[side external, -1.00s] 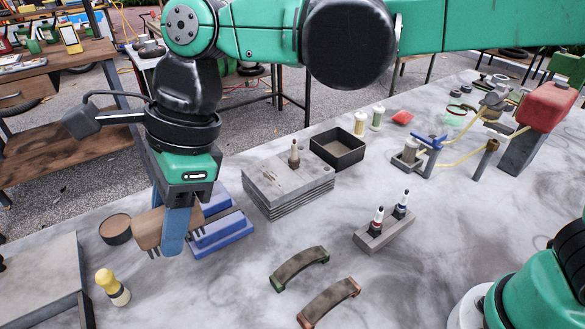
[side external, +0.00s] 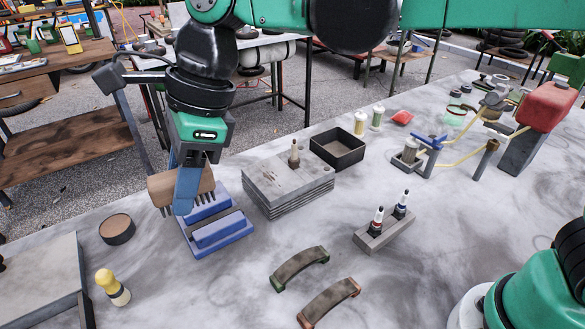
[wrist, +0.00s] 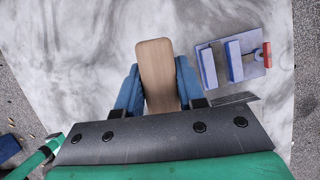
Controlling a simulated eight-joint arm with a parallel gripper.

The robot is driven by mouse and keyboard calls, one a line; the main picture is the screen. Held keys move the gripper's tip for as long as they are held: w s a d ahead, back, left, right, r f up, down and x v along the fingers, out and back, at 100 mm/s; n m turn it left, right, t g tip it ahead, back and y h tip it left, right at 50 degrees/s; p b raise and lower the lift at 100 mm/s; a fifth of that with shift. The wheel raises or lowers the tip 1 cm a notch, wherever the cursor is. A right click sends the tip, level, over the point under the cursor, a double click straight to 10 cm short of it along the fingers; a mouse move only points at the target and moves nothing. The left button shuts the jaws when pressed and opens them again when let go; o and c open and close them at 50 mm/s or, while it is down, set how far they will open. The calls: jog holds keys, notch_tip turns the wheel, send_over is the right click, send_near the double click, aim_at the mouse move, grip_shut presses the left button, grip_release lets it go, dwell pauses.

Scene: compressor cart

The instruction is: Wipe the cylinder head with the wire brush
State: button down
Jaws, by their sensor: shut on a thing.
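The wire brush (side external: 160,187) has a brown wooden block and dark bristles pointing down. My gripper (side external: 188,192) is shut on it, with blue fingers on both sides of the block. In the wrist view the brush's wooden top (wrist: 157,70) shows between the fingers (wrist: 157,90). The brush is held up off the table, close to the blue block fixture. The cylinder head appears to be the grey finned block (side external: 265,183) to the right of my gripper, with a small upright plug on its top and dark stains there. The brush is apart from it.
The blue fixture (side external: 238,247) sits just below and right of the brush; it also shows in the wrist view (wrist: 248,75). A round brown-topped tin (side external: 117,228), yellow-handled brush (side external: 107,281), black tray (side external: 337,160) and plug holder (side external: 383,236) stand around. Marble between them is clear.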

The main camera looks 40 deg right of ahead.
jog(key=w+d+f+m+t, duration=0.25)
jog(key=w+d+m, duration=0.3)
jog(key=d, duration=0.45)
jog(key=m+h, duration=0.1)
jog(key=m, duration=0.1)
send_over(274, 187)
jog(key=s, duration=0.1)
notch_tip(274, 187, down, 3)
jog(key=shift+d+f, duration=0.2)
jog(key=shift+f, duration=1.75)
jog(key=shift+d+f, duration=0.2)
jog(key=shift+f, duration=1.75)
jog(key=shift+w+f, duration=0.25)
jog(key=shift+w, duration=3.45)
jog(key=shift+s, duration=3.65)
notch_tip(274, 187, up, 8)
jog(key=shift+r, duration=0.2)
